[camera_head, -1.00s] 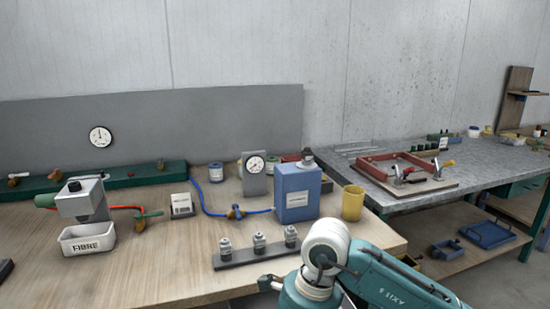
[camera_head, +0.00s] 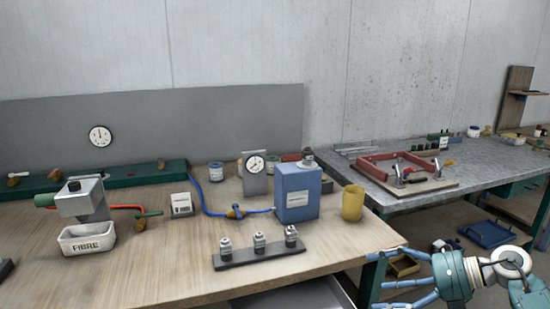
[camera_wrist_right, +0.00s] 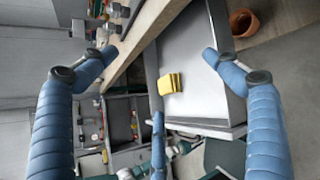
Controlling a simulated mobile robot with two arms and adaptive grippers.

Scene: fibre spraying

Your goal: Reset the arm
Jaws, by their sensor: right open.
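My right gripper (camera_head: 374,280) is at the lower right of the head view, past the right end of the wooden workbench (camera_head: 150,270). Its blue fingers are spread and hold nothing. In the right wrist view the same gripper (camera_wrist_right: 160,54) shows its fingers wide apart, with a grey open drawer or tray (camera_wrist_right: 195,50) beyond them. A yellow block-like item (camera_wrist_right: 170,84) lies in that drawer or tray, apart from the fingers. My left gripper is not in view.
The bench carries a white FIBRE bin (camera_head: 88,240), a blue box (camera_head: 297,193), a yellow cup (camera_head: 352,203) and a dark rack (camera_head: 260,257) of small canisters. A grey table (camera_head: 470,170) with a red frame (camera_head: 372,168) stands at right.

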